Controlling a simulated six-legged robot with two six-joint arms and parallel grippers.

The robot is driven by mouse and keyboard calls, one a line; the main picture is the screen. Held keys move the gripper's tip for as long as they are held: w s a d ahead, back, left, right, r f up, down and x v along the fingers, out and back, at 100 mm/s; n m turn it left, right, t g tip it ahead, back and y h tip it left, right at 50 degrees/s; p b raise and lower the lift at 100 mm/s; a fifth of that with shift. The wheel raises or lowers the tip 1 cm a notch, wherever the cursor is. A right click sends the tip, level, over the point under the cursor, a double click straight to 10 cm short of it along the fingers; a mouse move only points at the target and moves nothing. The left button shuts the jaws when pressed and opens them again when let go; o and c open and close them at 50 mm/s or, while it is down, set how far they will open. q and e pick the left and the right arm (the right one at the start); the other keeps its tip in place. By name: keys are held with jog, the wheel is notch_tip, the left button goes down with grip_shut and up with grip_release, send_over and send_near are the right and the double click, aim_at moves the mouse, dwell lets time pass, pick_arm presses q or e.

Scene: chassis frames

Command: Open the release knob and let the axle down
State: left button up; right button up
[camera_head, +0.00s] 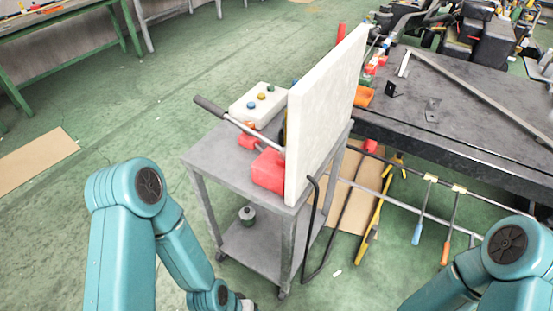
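A grey cart (207,158) stands in the middle, with a tall white panel (322,110) upright along its right side. A red block (268,171) sits against the panel's left face. A metal bar with a dark grip (209,107) slants from upper left down to the red block. I cannot tell which part is the release knob or the axle. My two teal arms show at lower left and lower right, apart from the cart top. Both grippers are outside the picture or too cut off to make out.
A pale box (258,105) with coloured buttons stands at the cart's back. A small can (247,216) is on the lower shelf. A dark workbench (460,110) stands to the right, with long-handled tools (420,222) below it. Green floor at left is mostly clear.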

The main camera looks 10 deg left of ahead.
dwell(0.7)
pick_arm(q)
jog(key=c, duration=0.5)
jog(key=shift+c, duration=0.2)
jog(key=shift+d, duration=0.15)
